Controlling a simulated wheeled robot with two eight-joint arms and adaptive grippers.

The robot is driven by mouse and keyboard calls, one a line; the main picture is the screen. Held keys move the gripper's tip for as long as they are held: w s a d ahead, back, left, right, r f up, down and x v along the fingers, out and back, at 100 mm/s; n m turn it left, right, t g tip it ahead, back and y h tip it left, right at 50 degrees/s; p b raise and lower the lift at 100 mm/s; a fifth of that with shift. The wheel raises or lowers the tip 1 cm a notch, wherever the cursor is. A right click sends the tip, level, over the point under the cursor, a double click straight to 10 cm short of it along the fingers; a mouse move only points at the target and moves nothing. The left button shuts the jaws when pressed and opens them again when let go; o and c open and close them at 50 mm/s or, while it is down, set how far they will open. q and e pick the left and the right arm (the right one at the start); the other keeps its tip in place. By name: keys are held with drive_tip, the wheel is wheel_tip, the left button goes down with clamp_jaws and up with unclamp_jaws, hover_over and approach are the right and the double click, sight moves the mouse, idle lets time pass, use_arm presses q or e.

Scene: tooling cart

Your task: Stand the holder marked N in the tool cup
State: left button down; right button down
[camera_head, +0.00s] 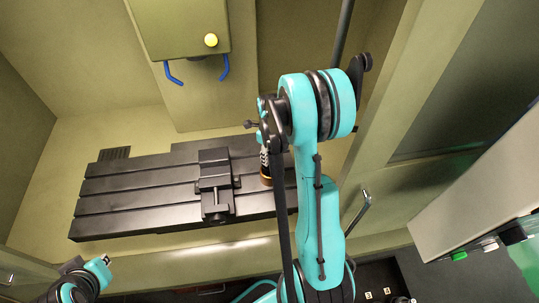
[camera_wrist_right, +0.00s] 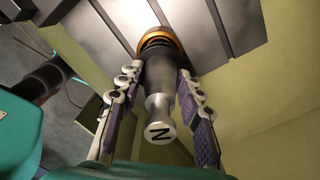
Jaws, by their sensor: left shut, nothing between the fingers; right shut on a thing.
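The holder marked N (camera_wrist_right: 160,133) has a silver knob with a black N facing the right wrist camera, a dark body and an orange ring at its far end. My right gripper (camera_wrist_right: 160,95) is shut on it, with one finger on each side. In the head view the holder's orange ring (camera_head: 266,179) shows over the slotted black table, partly hidden by my right arm. I cannot tell whether it touches the table. My left gripper (camera_head: 104,262) is shut and empty at the lower left. I cannot make out the tool cup with certainty.
A black vise (camera_head: 214,187) sits on the slotted table (camera_head: 130,190), left of the holder. A machine head (camera_head: 180,25) with blue nozzles hangs above. Small white labels (camera_head: 369,295) show on a dark surface at the bottom right. The table's left part is clear.

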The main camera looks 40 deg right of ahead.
drive_tip(key=shift+f+b, duration=0.25)
drive_tip(key=shift+b, duration=0.45)
idle(0.7)
idle(0.4)
drive_tip(key=c, duration=1.3)
unclamp_jaws()
drive_tip(key=o, duration=0.5)
drive_tip(key=shift+o, duration=0.2)
wheel_tip(320, 180, up, 12)
drive_tip(key=shift+r, duration=0.1)
